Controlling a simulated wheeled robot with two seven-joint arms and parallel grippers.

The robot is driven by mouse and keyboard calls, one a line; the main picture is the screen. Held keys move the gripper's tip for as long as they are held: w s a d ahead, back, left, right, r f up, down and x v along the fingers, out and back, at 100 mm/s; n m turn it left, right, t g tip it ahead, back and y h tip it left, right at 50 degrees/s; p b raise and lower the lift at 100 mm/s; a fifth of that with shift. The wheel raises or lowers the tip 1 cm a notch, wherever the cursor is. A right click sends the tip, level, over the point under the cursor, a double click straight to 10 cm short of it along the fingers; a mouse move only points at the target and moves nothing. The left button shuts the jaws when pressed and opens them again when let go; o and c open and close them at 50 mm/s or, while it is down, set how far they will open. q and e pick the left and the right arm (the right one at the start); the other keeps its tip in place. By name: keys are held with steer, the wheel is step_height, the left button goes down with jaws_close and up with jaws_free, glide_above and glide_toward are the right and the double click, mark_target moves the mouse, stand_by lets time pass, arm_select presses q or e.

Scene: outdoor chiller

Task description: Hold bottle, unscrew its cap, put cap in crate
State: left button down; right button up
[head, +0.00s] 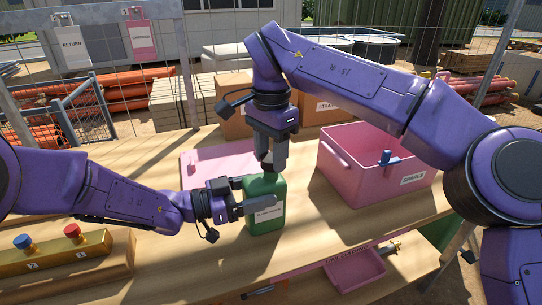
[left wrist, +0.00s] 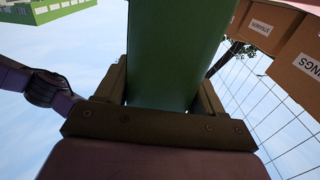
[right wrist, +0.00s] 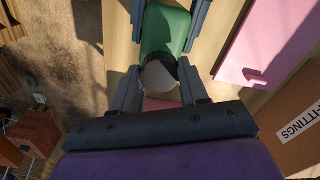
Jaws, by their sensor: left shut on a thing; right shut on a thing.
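A green bottle (head: 264,222) with a white label stands upright on the wooden table. My left gripper (head: 252,204) is shut around its body from the left; the left wrist view shows the green body (left wrist: 172,60) between the fingers. The cap, dark in the head view (head: 267,168), is on top of the bottle. My right gripper (head: 272,158) points down from above and is shut on the cap. In the right wrist view the cap (right wrist: 160,76) looks round and greyish between the fingers. A pink crate (head: 338,165) with a white label stands to the right.
A blue-handled item (head: 388,158) is in the pink crate. A flat pink surface (head: 200,172) lies behind the bottle. Cardboard boxes (head: 315,112) stand at the back. A yellow button box (head: 55,255) is at front left. A small pink tray (head: 355,270) is below the front edge.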

mark_target(271, 157)
arm_select(q)
steer(key=shift+f, duration=0.1)
arm_select(e)
steer(key=shift+r, duration=0.1)
steer(key=shift+r, duration=1.95)
arm_select(q)
steer(key=shift+c, duration=0.8)
jaws_free()
steer(key=shift+o, duration=0.6)
arm_select(e)
steer(key=shift+w, duration=0.1)
arm_select(q)
steer(key=shift+a, duration=0.1)
arm_select(e)
steer(key=shift+f, duration=0.1)
